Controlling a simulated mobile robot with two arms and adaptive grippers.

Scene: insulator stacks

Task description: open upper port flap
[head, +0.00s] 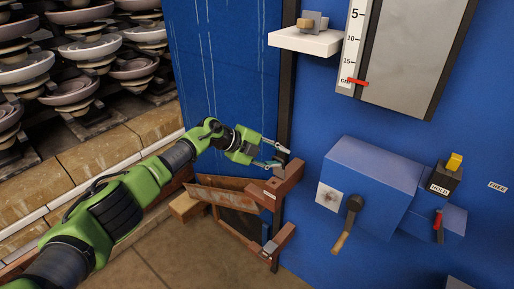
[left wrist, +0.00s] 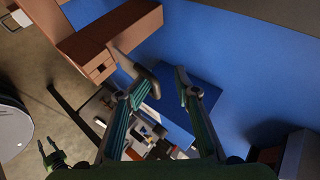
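A rusty, plate-like flap (head: 228,194) sits low beside the blue wall in the head view, at the left of a brown block-like bracket (head: 285,180). I take it for the upper port flap, but cannot be sure. The bracket also shows large at the upper left of the left wrist view (left wrist: 112,38). My left gripper (head: 281,157) is just above the bracket in the head view, its two fingers spread with nothing held. The fingers also show apart in the left wrist view (left wrist: 160,78). I cannot tell whether a fingertip touches the bracket.
A blue box (head: 372,172) with a crank (head: 350,215) stands out from the wall at right. A second brown bracket (head: 278,240) is lower down. A white shelf (head: 305,40) is above. Stacked insulators (head: 72,90) fill the left. Floor is clear at bottom.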

